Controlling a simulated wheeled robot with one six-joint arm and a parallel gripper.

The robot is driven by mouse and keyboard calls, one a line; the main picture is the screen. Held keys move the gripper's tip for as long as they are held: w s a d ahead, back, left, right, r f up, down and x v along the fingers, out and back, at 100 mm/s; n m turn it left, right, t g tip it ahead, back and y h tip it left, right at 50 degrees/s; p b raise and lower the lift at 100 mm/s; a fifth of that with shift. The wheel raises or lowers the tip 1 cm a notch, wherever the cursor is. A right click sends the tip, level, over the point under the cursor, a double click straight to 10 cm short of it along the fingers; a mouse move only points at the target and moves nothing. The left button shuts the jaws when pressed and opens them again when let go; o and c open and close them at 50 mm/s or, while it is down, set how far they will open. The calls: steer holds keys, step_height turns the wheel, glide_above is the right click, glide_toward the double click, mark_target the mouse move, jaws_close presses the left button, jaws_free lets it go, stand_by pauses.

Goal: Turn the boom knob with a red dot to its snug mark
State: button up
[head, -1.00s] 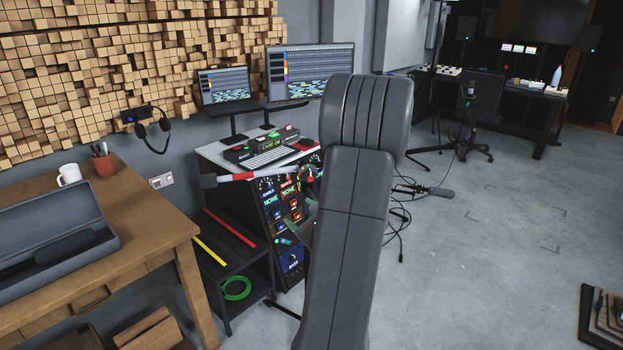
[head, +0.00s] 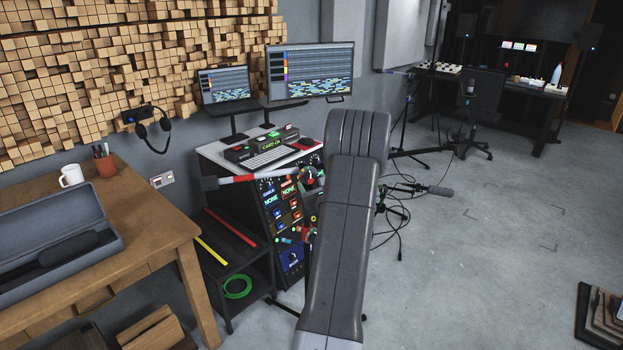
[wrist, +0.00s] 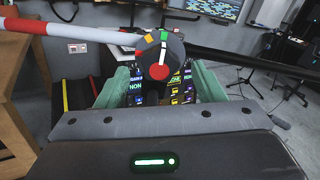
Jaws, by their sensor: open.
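In the head view the knob (head: 311,178) shows small beside my arm. The boom pole (wrist: 75,32) runs to it from the left in red and white, and continues dark to the right. My gripper (wrist: 158,86) is open, its greenish fingers apart on either side below the knob; I cannot tell whether either touches it. My arm hides the gripper in the head view.
A console (head: 285,215) with lit panels stands behind the knob. A low shelf (head: 236,262) with yellow and red bars and a green cable is left of it. A wooden table (head: 150,225) is at the left. Floor on the right is mostly clear, with cables (head: 390,225) nearby.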

mark_target(310, 178)
steer(key=shift+x, duration=1.3)
steer(key=c, duration=1)
steer(key=shift+o, duration=0.2)
